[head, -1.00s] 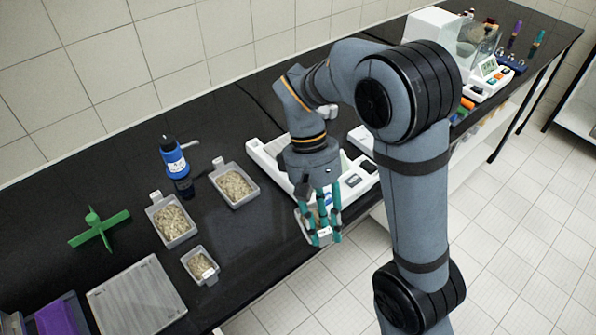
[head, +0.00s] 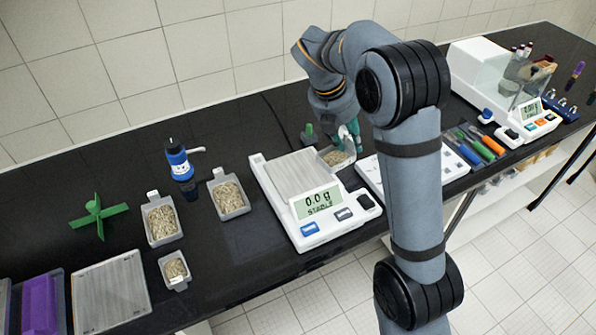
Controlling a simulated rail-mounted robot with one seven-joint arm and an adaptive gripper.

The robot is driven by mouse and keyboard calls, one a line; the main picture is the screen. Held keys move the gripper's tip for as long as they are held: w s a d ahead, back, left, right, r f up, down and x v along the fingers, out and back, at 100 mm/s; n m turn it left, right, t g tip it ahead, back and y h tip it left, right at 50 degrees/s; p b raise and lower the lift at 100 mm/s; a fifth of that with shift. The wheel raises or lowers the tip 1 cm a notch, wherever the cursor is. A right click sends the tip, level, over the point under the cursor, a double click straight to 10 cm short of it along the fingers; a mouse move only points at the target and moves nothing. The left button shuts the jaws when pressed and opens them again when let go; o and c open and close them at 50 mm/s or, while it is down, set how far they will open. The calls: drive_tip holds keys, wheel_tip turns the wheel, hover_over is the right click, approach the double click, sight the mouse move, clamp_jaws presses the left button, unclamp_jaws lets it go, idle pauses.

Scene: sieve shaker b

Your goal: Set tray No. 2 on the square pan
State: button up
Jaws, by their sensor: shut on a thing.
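My gripper (head: 347,142) is shut on a small grey tray (head: 328,163) of grain, just right of the large balance's plate. My arm hides part of the tray, and no number is readable on it. The nearest balance (head: 318,226) has a square metal pan (head: 297,174); nothing lies on it and its display reads 0.0 g, STABLE. Whether the held tray touches anything below cannot be told. Further left stand three more grain trays: a middle one (head: 231,203), a long one (head: 161,240) and a small one (head: 186,284).
A second white balance (head: 366,168) is partly hidden behind my arm. A glass-shielded balance (head: 500,88) stands far right, near coloured tools (head: 482,145). A blue bottle (head: 178,160), a green cross (head: 97,214) and a metal plate (head: 110,291) are at left.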

drive_tip(key=shift+a+n+t+y, duration=0.3)
drive_tip(key=shift+a+n+t, duration=0.15)
drive_tip(key=shift+n, duration=0.75)
drive_tip(key=w+a+f+p, duration=0.1)
drive_tip(key=w+a+f, duration=0.1)
drive_tip(key=a, duration=0.1)
drive_tip(key=w+a+f+p, duration=0.1)
drive_tip(key=a+f, duration=0.1)
drive_tip(key=a, duration=0.1)
drive_tip(key=w+a+f+p, duration=0.1)
drive_tip(key=w+a+f, duration=0.1)
drive_tip(key=a, duration=0.1)
drive_tip(key=shift+w+a+f+p, duration=0.1)
drive_tip(key=shift+w+f+p, duration=0.15)
drive_tip(key=shift+w+p, duration=0.05)
drive_tip(key=shift+w+a+f, duration=0.2)
drive_tip(key=shift+a+f, duration=0.05)
drive_tip(key=shift+f, duration=0.15)
drive_tip(key=shift+f+p, duration=0.55)
drive_tip(key=shift+f, duration=1.35)
drive_tip(key=shift+f, duration=0.15)
drive_tip(key=o, duration=0.9)
